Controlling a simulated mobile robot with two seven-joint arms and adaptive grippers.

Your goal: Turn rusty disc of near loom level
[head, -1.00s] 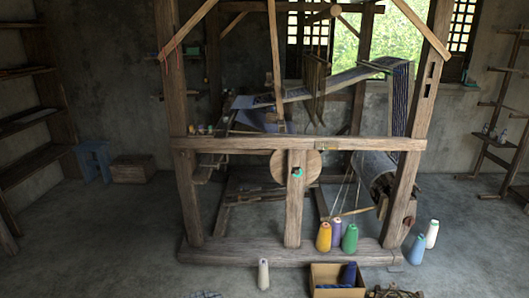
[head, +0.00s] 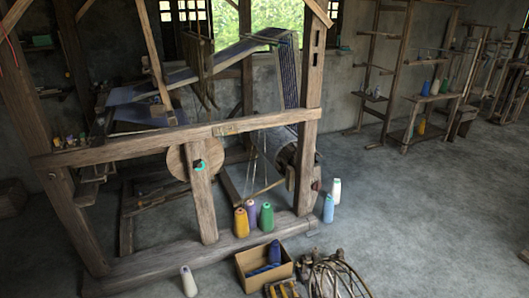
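The near wooden loom (head: 130,148) fills the left and middle of the head view. A large round tan disc (head: 176,163) sits behind its short front post (head: 203,195), which hides part of it. A small teal ring with a dark centre (head: 199,166) shows on that post. A small dark reddish part (head: 316,186) shows at the loom's right upright, near the cloth roll (head: 285,153). It is too small to tell whether this is the rusty disc. Neither of my grippers is in view.
Yellow (head: 241,222), purple and green cones stand at the loom's base, with blue and white cones farther right. A cardboard box (head: 282,272), a white cone (head: 189,282) and a wire-like bundle (head: 335,276) lie in front. Open floor (head: 420,215) spreads right; racks stand behind.

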